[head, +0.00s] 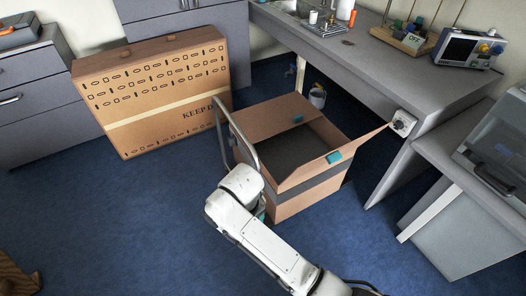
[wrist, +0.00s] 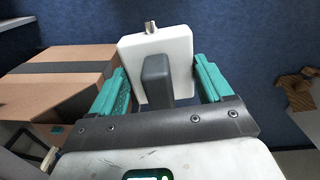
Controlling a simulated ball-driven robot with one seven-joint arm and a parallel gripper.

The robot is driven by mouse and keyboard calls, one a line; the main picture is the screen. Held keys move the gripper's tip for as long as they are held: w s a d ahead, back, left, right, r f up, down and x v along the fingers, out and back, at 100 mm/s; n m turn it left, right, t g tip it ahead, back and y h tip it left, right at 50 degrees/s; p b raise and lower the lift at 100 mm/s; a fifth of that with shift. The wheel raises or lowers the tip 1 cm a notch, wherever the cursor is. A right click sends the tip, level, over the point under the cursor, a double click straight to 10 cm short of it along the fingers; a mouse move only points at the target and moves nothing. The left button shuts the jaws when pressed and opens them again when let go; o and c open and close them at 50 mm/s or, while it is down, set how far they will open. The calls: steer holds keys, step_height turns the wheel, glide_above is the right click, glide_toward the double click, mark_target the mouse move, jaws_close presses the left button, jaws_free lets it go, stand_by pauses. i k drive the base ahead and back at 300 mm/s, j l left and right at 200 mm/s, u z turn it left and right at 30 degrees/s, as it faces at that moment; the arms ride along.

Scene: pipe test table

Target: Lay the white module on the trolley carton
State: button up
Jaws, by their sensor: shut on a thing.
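The white module (wrist: 178,48) is a flat white box with a metal stub at its top edge and a dark grey block on its near face. My gripper (wrist: 159,66) is shut on it, with one teal finger on each side. In the head view only a little teal of the gripper (head: 262,213) shows behind my white arm, and the module is hidden there. The trolley carton (head: 311,190) is a brown open box with a dark band and a grey handle at its left. It also shows at left in the wrist view (wrist: 92,53). The gripper is close beside its near left side.
A large flat carton (head: 165,85) stands against the grey drawers behind. A grey desk (head: 400,75) with instruments is at the right, and a raised carton flap (head: 350,148) points toward it. Blue floor (head: 110,220) is clear at the left.

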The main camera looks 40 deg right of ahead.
mark_target(290, 149)
steer(key=i+j+u, duration=0.15)
steer(key=i, duration=0.45)
steer(key=i+z, duration=0.1)
steer(key=i, duration=1)
steer(key=i+z, duration=0.3)
steer(key=i+j+z, duration=0.1)
steer(key=i+z, duration=0.2)
steer(key=k, duration=0.05)
